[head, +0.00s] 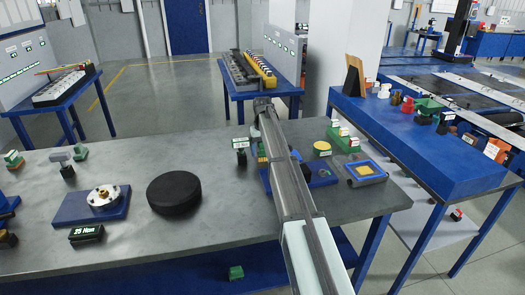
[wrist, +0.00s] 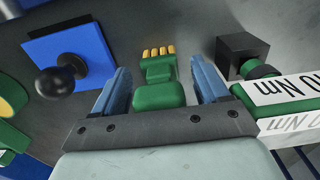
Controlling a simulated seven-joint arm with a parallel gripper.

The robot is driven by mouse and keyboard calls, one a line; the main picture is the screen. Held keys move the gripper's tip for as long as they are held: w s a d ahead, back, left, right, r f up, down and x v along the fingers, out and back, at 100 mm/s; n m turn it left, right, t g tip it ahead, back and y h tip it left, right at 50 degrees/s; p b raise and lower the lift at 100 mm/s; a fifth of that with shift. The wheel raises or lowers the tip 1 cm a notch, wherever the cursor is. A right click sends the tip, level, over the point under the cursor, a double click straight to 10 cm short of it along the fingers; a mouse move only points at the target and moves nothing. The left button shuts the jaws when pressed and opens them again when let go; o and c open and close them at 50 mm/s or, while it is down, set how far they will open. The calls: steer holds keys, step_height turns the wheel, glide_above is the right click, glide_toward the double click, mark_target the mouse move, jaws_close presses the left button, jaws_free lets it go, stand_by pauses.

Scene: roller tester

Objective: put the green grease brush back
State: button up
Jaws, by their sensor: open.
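The green grease brush (wrist: 158,95), with yellow bristles at its far end, lies between the fingers of my gripper (wrist: 160,72) in the wrist view. The blue fingers stand apart on either side of it, with a gap on each side. I cannot tell how high the fingers are above the grey bench. In the head view my arm reaches over the bench (head: 120,235) and hides most of the area around the gripper.
Right of the gripper, close by, are a black block (wrist: 240,55) and a white "Nm" label (wrist: 285,88). Left is a blue plate (wrist: 95,42) with a dark knob (wrist: 57,80).

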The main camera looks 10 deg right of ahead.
step_height(320, 180, up, 12)
steer(key=shift+r, duration=0.1)
stand_by(0.5)
steer(key=shift+o, duration=0.3)
steer(key=o, duration=0.4)
steer(key=d+r, duration=0.1)
steer(key=d, duration=0.2)
steer(key=s+d+r, duration=0.1)
steer(key=d, duration=0.3)
steer(key=d+r, duration=0.1)
steer(key=d, duration=0.2)
steer(key=shift+s+d+r, duration=0.3)
steer(key=shift+s, duration=0.1)
step_height(320, 180, down, 10)
steer(key=shift+r, duration=0.15)
steer(key=shift+r, duration=0.15)
